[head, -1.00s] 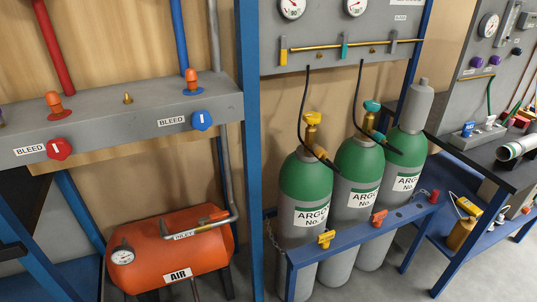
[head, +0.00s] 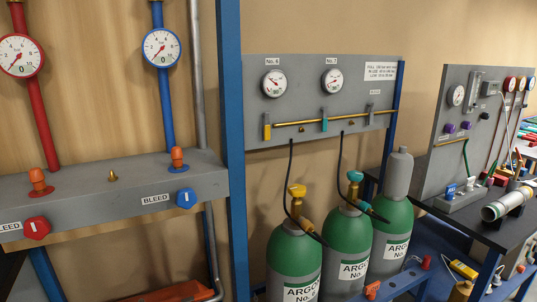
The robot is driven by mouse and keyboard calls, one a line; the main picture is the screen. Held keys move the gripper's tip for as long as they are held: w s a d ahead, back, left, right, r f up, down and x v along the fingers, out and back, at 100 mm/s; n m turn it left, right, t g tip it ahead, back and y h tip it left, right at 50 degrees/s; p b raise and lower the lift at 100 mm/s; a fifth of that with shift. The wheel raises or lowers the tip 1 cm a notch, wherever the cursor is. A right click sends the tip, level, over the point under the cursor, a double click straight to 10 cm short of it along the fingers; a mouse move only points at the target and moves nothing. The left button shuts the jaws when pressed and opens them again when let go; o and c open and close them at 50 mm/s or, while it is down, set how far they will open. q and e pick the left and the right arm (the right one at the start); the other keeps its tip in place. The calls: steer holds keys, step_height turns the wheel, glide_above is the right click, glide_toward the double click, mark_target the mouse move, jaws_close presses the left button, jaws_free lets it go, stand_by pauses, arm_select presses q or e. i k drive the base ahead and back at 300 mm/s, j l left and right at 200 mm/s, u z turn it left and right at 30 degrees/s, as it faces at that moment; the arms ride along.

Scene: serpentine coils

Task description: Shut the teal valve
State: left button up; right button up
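A teal lever handle (head: 324,121) stands upright across the brass pipe (head: 300,123) on the grey gauge panel (head: 345,98). A yellow handle (head: 266,127) is to its left and a grey handle (head: 371,113) to its right, both also upright across the pipe. A teal knob (head: 354,176) tops the valve of the middle green argon cylinder (head: 347,237). A yellow knob (head: 297,190) tops the left cylinder's valve. Neither of my grippers shows in the head view.
A blue post (head: 231,130) stands left of the gauge panel. Black hoses (head: 291,172) hang from the panel to the cylinders. A grey bleed manifold (head: 110,185) with red and blue knobs is at left. A dark bench (head: 470,236) is at right.

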mark_target(354, 176)
steer(key=i+l, duration=0.15)
steer(key=l, duration=0.4)
steer(key=i+l, duration=0.15)
steer(key=l, duration=0.4)
steer(key=i+l+u, duration=0.1)
steer(key=l, duration=0.45)
steer(key=i+l, duration=0.2)
steer(key=l, duration=0.35)
steer(key=i+l+u, duration=0.1)
steer(key=l, duration=0.45)
steer(key=i+l, duration=0.15)
steer(key=l, duration=0.4)
steer(key=i+l, duration=0.1)
steer(key=l, duration=0.45)
steer(key=i+l+u, duration=0.1)
steer(key=l, duration=0.45)
